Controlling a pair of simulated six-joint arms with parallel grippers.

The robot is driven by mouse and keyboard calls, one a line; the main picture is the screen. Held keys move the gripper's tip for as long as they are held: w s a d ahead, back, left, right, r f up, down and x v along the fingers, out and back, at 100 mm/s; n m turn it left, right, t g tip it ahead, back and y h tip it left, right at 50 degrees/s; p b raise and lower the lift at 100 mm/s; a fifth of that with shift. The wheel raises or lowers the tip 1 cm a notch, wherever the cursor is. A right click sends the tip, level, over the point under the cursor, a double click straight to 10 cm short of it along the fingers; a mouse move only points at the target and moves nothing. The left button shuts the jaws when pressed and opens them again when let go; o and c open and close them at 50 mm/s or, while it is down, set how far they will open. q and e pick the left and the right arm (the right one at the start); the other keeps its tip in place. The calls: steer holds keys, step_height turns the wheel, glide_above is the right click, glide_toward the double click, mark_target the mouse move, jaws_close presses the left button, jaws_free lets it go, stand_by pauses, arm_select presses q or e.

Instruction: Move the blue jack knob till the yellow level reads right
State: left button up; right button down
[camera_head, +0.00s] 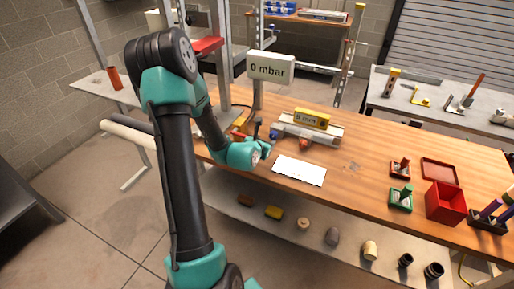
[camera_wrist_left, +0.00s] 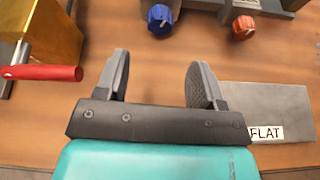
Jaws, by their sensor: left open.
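The blue jack knob (camera_wrist_left: 159,19) is at the top of the left wrist view, on the near side of a grey metal fixture. It also shows small in the head view (camera_head: 274,134), just beyond my gripper. The yellow level (camera_head: 311,119) lies on top of the grey fixture (camera_head: 322,134); its small display text is hard to read. My left gripper (camera_wrist_left: 160,68) is open and empty, fingers pointing toward the blue knob with a gap between. In the head view, the left gripper (camera_head: 264,137) is partly hidden by its own wrist. My right gripper is not in view.
An orange knob (camera_wrist_left: 243,27) sits right of the blue one. A grey plate marked FLAT (camera_wrist_left: 270,108) lies right of my fingers. A red handle (camera_wrist_left: 45,72) and a gold block are at left. A sign (camera_head: 270,67) reads 0 mbar. A red bin (camera_head: 445,204) stands at right.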

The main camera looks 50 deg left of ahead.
arm_select(q)
steer(key=v, duration=0.7)
steer(key=shift+d, duration=0.1)
